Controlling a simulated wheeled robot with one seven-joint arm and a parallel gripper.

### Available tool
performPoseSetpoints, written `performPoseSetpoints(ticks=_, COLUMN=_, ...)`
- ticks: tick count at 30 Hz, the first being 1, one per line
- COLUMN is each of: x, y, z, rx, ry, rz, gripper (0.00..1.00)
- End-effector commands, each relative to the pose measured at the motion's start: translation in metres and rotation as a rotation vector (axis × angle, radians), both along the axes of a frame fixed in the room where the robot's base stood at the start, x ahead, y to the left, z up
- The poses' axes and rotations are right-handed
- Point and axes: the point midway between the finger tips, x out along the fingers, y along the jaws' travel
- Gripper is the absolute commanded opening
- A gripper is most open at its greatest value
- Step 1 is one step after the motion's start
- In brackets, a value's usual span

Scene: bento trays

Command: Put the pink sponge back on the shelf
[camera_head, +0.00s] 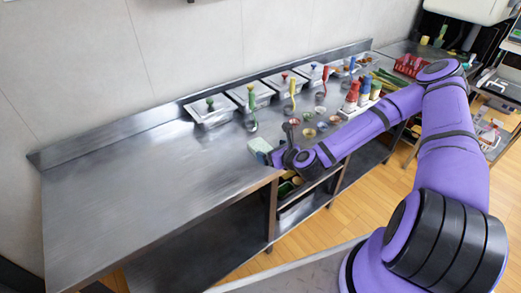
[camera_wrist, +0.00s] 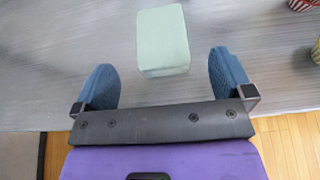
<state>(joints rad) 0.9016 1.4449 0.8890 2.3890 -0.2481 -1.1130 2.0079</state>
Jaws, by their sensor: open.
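A pale green, sponge-like block (camera_wrist: 163,40) lies on the steel counter in the wrist view. It also shows in the head view (camera_head: 259,146) near the counter's front edge. I see no sponge that is clearly pink. My gripper (camera_wrist: 163,72) is open, with its two blue fingers wide apart. The block is mostly just beyond the fingertips, its near end centred between them, and nothing is held. In the head view my gripper (camera_head: 273,157) is at the front edge, beside the block. A rack with shelves (camera_head: 505,90) stands at the far right; a small pinkish item on it is unclear.
Steel bins with coloured-handled utensils (camera_head: 210,110) line the back of the steel counter (camera_head: 140,180). Several small bowls, red and blue bottles (camera_head: 351,95) and a red basket (camera_head: 409,65) stand to the right. An under-counter shelf (camera_head: 300,213) is below. The counter's left side is clear.

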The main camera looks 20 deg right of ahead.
Motion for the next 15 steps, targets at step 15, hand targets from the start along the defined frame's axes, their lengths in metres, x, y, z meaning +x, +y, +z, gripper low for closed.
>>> performPoseSetpoints(ticks=15, x=0.044, y=0.014, z=-0.026, rx=-0.003, ry=-0.001, rz=0.001, gripper=0.99)
